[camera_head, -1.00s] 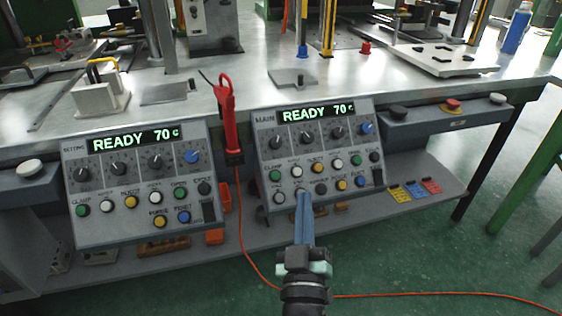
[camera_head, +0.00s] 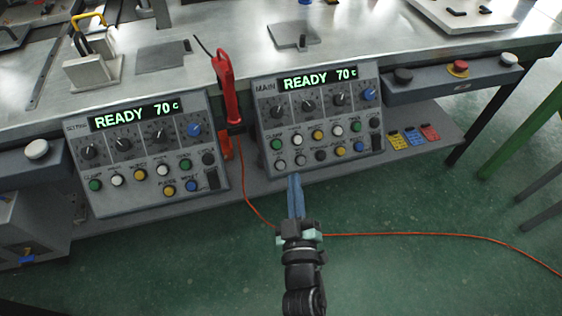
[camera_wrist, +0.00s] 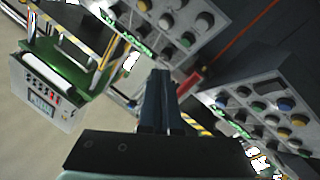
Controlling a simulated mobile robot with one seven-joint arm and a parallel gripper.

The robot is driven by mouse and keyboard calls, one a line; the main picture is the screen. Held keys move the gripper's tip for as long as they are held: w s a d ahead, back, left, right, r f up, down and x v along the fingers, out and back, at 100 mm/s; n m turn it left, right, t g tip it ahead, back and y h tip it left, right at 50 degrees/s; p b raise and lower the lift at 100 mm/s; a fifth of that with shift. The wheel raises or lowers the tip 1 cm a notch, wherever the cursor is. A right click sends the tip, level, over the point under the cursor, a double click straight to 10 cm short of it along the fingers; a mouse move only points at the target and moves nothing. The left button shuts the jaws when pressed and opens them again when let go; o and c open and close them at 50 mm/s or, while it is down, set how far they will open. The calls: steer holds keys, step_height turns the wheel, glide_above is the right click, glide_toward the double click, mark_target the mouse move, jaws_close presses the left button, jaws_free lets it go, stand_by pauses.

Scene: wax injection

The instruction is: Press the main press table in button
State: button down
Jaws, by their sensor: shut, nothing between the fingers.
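The main control panel (camera_head: 345,165) stands at the front of the bench on the right in the head view. Its display reads READY 70 C. Below its knobs are two rows of coloured buttons, including a green one (camera_head: 277,145), a white one (camera_head: 300,160) and a blue one (camera_head: 358,147). The small labels are too blurred to tell which is table in. My gripper (camera_head: 294,177) is shut and empty, its tips at the panel's lower left edge in the picture; contact cannot be told. In the wrist view the shut fingers (camera_wrist: 160,75) point between two button panels.
A second, similar panel (camera_head: 150,205) stands to the left. A red tool (camera_head: 229,95) hangs between the panels, with an orange cable (camera_head: 420,234) across the green floor. A red button (camera_head: 459,67) sits on a box at the right.

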mark_target(280, 165)
steer(key=shift+w+a+f+b, duration=0.35)
steer(key=shift+w+f+b, duration=0.7)
steer(key=shift+b, duration=0.25)
steer(key=shift+w+a+f+b, duration=0.35)
steer(key=shift+w+f+b, duration=0.45)
steer(key=shift+w+b, duration=0.45)
steer(key=shift+w+a+f+b, duration=0.35)
steer(key=shift+w+f+b, duration=0.6)
steer(key=shift+b, duration=0.45)
steer(key=shift+w+f+b, duration=0.25)
steer(key=shift+w+b, duration=0.05)
